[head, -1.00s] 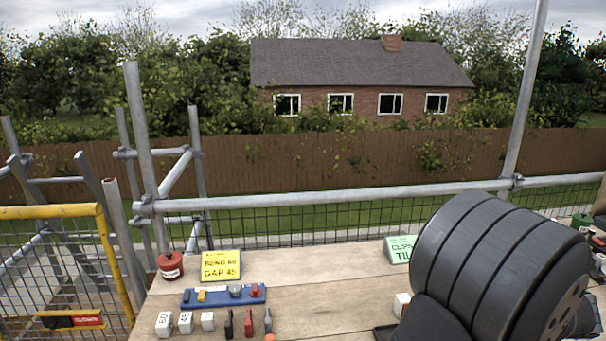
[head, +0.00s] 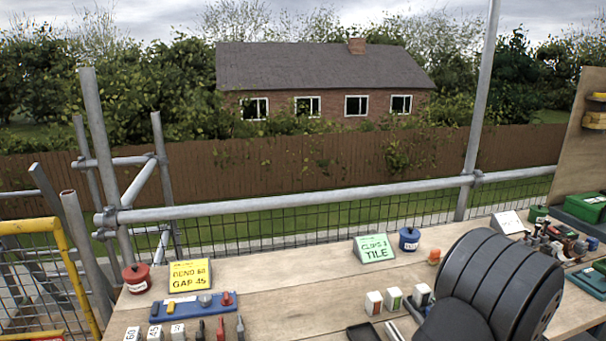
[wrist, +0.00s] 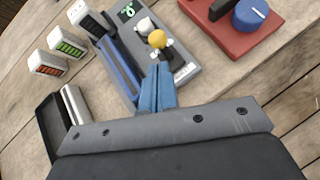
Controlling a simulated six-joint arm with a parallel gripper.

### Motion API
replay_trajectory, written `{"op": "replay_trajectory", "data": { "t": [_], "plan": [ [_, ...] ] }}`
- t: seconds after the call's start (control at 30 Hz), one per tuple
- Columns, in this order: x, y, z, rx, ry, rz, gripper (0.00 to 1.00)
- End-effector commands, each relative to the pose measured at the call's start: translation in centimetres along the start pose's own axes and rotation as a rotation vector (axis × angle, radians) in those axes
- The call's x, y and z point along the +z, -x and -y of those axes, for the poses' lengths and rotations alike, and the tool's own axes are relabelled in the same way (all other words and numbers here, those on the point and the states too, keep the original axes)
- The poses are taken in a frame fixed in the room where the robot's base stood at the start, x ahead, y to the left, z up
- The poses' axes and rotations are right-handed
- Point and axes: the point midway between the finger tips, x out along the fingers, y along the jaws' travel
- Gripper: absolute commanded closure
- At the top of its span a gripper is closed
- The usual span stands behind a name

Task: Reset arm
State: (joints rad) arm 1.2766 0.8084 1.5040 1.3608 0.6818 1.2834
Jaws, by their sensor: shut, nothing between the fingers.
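My gripper shows in the wrist view with its blue fingers (wrist: 158,88) together and nothing between them. The fingertips sit over the near edge of a grey tray (wrist: 180,72), which holds a blue bar, a white knob and a yellow ball. I cannot tell whether they touch the tray. In the head view my dark ribbed arm covers the right front of the bench, and the gripper is hidden there.
On the wooden bench (head: 300,275) stand a yellow card (head: 190,275), a green card (head: 374,249), a red pot (head: 137,278), a blue pot (head: 409,239) and small white blocks (head: 374,302). A red base with a blue knob (wrist: 250,15) lies near the tray. Scaffold rail (head: 300,205) runs behind.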

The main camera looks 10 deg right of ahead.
Motion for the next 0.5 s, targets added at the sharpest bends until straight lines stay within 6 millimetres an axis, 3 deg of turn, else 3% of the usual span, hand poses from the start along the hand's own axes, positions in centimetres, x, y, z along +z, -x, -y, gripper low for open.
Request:
{"op": "replay_trajectory", "data": {
  "t": [0.5],
  "plan": [
    [-2.1, 0.0, 1.5, 0.006, -0.03, 0.126, 1.0]
  ]
}}
